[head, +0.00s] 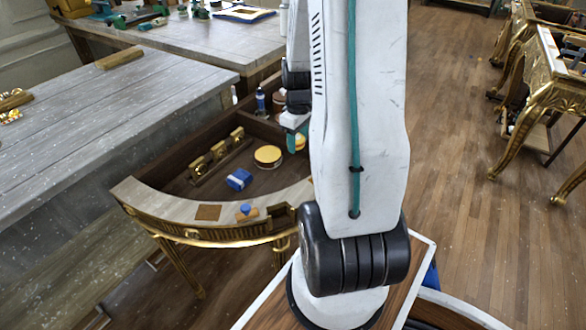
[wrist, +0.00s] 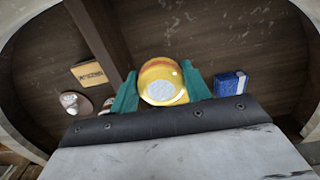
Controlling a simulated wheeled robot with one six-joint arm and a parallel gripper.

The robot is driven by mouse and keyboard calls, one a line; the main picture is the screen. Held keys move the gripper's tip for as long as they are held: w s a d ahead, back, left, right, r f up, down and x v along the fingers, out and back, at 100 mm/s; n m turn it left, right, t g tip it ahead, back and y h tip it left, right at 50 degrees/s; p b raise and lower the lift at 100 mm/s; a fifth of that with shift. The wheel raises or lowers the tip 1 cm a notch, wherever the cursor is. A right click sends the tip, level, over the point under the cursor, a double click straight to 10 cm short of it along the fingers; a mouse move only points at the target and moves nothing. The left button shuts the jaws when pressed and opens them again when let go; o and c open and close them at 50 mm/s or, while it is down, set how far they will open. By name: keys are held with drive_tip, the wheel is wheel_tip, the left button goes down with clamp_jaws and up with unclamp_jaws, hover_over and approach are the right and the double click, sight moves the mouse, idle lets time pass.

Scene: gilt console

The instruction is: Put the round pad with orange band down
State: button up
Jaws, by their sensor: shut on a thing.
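The round pad with orange band (wrist: 162,84) is yellow with a pale grey patch on its face, and an orange strip shows along its upper edge in the wrist view. My gripper (wrist: 161,92) has its green fingers on both sides of the pad, shut on it. In the head view my gripper (head: 293,138) is over the right part of the gilt console, and the pad (head: 300,143) shows partly behind my arm. I cannot tell from these views how far the pad is above the console's wooden floor.
In the console (head: 126,190) lie a round yellow-topped tin (head: 268,156), a blue box (head: 239,179) and a gold-fitted wooden rack (head: 216,154). A blue bottle (head: 260,101) stands behind a divider. A small blue-topped thing (head: 246,210) is on the front rim. Bare floor shows between them.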

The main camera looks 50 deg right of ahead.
hover_over(299, 172)
wheel_tip(299, 172, down, 5)
drive_tip(key=shift+w+d+f, duration=0.1)
wheel_tip(299, 172, down, 5)
drive_tip(key=shift+w+r, duration=0.1)
drive_tip(key=shift+f, duration=0.25)
